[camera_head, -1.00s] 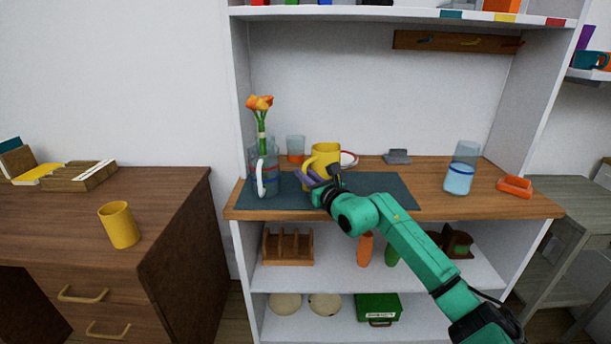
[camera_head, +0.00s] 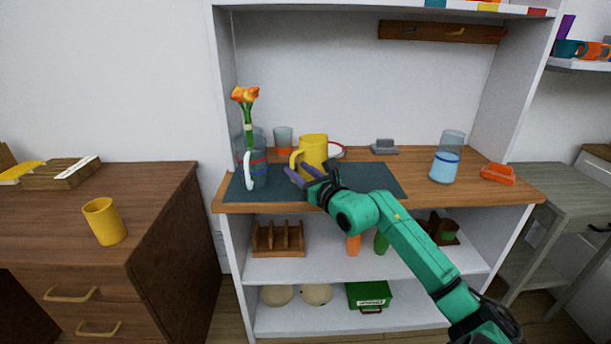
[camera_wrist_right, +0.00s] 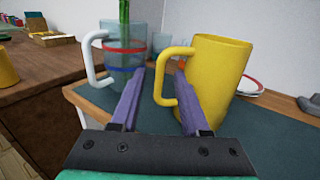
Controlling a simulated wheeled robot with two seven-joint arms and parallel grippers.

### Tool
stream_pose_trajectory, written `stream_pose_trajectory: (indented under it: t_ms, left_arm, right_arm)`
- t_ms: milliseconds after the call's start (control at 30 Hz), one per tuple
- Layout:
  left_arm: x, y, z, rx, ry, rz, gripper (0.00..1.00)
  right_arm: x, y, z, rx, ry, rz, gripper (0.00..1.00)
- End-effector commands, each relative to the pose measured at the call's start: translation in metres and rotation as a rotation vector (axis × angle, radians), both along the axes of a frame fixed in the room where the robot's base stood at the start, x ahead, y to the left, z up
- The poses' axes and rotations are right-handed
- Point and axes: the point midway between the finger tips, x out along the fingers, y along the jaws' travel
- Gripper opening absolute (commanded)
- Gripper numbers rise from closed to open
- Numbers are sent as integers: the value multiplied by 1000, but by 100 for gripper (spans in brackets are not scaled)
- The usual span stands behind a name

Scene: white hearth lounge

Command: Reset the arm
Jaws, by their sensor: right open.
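My right gripper (camera_head: 298,176) is open and empty over the dark mat (camera_head: 375,182) on the shelf unit's wooden counter. Its purple fingers also show in the right wrist view (camera_wrist_right: 158,105), pointing between a glass pitcher and a yellow mug. The yellow mug (camera_head: 314,151) stands upright just beyond the gripper, its handle to the left. In the wrist view the right finger overlaps the yellow mug (camera_wrist_right: 217,75) near its handle; I cannot tell if they touch. The glass pitcher (camera_head: 252,168), with a white handle and orange flowers, stands to the left. My left gripper is not in view.
A water glass (camera_head: 446,158) and an orange dish (camera_head: 497,174) stand at the counter's right. A small glass (camera_head: 283,140) and a grey item (camera_head: 384,146) are at the back. Another yellow mug (camera_head: 104,221) stands on the brown dresser (camera_head: 150,190) at left.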

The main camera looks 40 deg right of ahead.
Motion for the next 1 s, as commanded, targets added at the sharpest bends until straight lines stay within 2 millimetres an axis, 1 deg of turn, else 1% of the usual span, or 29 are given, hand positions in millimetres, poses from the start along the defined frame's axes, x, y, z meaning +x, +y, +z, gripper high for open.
stream_pose_trajectory:
  t_ms: [33, 100, 233, 333, 500, 733, 800, 867, 900, 967, 1000]
  left_arm:
    - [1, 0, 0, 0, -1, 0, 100]
    - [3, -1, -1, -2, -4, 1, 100]
    - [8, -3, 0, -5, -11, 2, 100]
    - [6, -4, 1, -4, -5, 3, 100]
    - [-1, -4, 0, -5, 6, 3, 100]
    - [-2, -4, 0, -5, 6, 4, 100]
    - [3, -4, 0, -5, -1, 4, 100]
    - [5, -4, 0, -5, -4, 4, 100]
    - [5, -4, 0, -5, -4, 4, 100]
    - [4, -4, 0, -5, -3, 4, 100]
    - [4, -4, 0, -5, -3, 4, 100]
  right_arm:
    - [-10, 2, -3, 3, 4, 1, 46]
    - [-22, 3, -3, 2, 3, -1, 46]
    - [-38, 5, -2, 1, 2, 0, 46]
    - [-41, 5, 0, -1, 1, -1, 46]
    - [-41, 4, 0, -1, 1, -1, 46]
    - [-41, 5, 0, 0, 1, -1, 46]
    - [-41, 6, 0, 7, -5, 4, 46]
    - [-42, 17, 3, 52, -34, 32, 46]
    - [-44, 30, 8, 118, -79, 68, 46]
    - [-53, 55, 23, 289, -186, 136, 46]
    - [-63, 67, 36, 451, -280, 173, 46]
